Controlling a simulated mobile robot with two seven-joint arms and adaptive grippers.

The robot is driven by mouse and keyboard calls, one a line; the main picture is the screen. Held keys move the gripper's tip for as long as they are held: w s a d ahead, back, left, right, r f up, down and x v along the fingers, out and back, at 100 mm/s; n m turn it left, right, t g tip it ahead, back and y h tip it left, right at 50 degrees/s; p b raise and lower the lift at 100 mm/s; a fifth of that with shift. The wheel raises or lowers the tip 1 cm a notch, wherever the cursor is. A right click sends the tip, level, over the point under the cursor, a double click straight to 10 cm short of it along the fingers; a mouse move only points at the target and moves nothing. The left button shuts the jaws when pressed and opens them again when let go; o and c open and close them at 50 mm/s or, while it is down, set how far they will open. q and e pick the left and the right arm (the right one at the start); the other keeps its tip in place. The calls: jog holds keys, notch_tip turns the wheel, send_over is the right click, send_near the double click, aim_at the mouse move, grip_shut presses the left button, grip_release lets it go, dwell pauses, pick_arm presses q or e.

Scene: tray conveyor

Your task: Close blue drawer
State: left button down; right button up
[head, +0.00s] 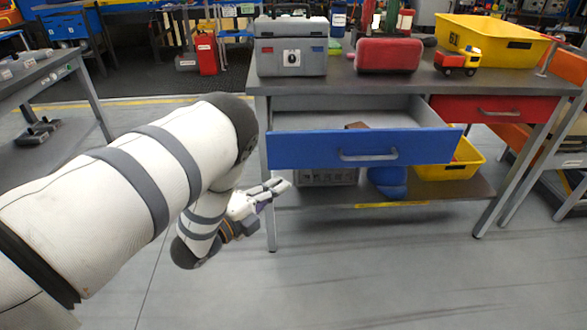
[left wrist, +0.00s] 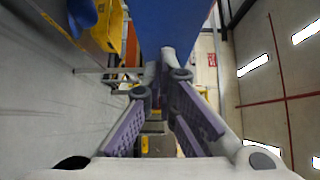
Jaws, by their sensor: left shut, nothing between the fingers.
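The blue drawer (head: 300,150) is pulled out from the grey workbench, and its open inside shows. Its grey bar handle (head: 367,156) is on the front face. A small brown object (head: 357,125) lies inside. My left gripper (head: 278,186) is shut and empty, a little below the drawer front's left end. In the left wrist view, the closed fingertips (left wrist: 166,70) point toward a large blue surface (left wrist: 175,22), which looks like the drawer front. I cannot tell whether they touch it. My right gripper is in neither view.
A red drawer (head: 490,108) beside the blue one is shut. On the bench top (head: 340,84) stand a grey toolbox (head: 290,60), a red case (head: 388,56), a toy truck (head: 457,62) and a yellow bin (head: 490,38). A lower shelf (head: 440,188) holds bins. Floor in front is clear.

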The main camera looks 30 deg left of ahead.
pick_arm(q)
jog(key=shift+w+a+r+b, duration=0.1)
jog(key=shift+w+a+b, duration=0.1)
jog(key=shift+w, duration=1.2)
jog(key=shift+w+a+r+b, duration=0.1)
jog(key=shift+w+a, duration=0.1)
jog(key=shift+w, duration=1.25)
jog(key=shift+w+a+r+b, duration=0.1)
jog(key=shift+w+a, duration=0.1)
jog(key=shift+w, duration=1.2)
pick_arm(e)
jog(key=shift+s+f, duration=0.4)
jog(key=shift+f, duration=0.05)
pick_arm(q)
jog(key=shift+w+a, duration=0.1)
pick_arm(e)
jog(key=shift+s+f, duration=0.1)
